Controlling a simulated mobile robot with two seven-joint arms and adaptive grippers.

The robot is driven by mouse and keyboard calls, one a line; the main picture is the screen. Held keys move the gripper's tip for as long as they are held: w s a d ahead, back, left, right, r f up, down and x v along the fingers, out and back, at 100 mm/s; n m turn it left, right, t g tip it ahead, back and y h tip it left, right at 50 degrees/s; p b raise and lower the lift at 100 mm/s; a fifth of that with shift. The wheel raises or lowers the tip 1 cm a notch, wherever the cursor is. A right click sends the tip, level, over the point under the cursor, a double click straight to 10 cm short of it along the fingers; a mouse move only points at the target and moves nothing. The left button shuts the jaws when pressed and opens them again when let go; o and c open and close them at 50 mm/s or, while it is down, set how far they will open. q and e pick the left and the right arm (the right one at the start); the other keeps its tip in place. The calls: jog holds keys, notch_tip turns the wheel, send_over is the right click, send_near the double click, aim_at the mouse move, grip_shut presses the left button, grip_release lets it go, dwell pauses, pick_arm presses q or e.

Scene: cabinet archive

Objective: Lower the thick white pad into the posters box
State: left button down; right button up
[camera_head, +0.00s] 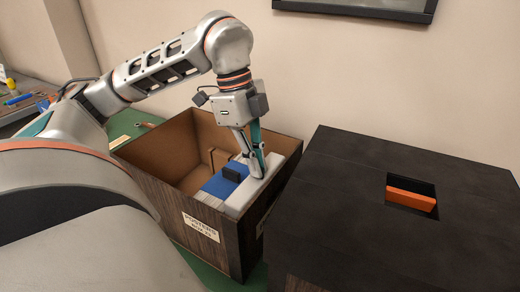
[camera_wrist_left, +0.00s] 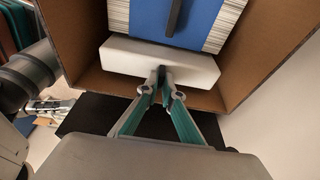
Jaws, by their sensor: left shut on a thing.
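The thick white pad (camera_head: 243,198) is a pale block within the opening of the posters box (camera_head: 181,215), a dark wood-sided box with a brown inside and a paper label. My left gripper (camera_head: 258,172) points down and is shut on the pad's upper edge. In the left wrist view, the gripper (camera_wrist_left: 163,74) pinches the pad (camera_wrist_left: 125,58) near its middle. The pad lies alongside a stack of white sheets (camera_wrist_left: 117,14) with a blue cover (camera_wrist_left: 187,18) and a black strip. Its underside is hidden. My right gripper is not in view.
A large dark cabinet (camera_head: 345,180) with an orange piece (camera_head: 411,199) in a top recess stands right of the box. The box rests on a green surface (camera_head: 190,262). A bench with small tools is far left.

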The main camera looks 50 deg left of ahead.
pick_arm(q)
jog(key=shift+a+b+x, duration=0.15)
jog(key=shift+b+x, duration=0.2)
jog(key=shift+x, duration=0.4)
jog(key=shift+a+b+x, duration=0.2)
jog(key=shift+b+x, duration=0.15)
jog(key=shift+x, duration=0.35)
jog(key=shift+s+f+b, duration=0.1)
jog(key=shift+f+b, duration=0.3)
jog(key=shift+f, duration=0.45)
jog(key=c, duration=2.6)
grip_release()
jog(key=o, duration=0.5)
jog(key=shift+c, duration=0.2)
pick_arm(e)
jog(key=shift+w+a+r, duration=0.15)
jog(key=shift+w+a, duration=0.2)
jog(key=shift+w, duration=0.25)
pick_arm(q)
jog(key=shift+c, duration=0.4)
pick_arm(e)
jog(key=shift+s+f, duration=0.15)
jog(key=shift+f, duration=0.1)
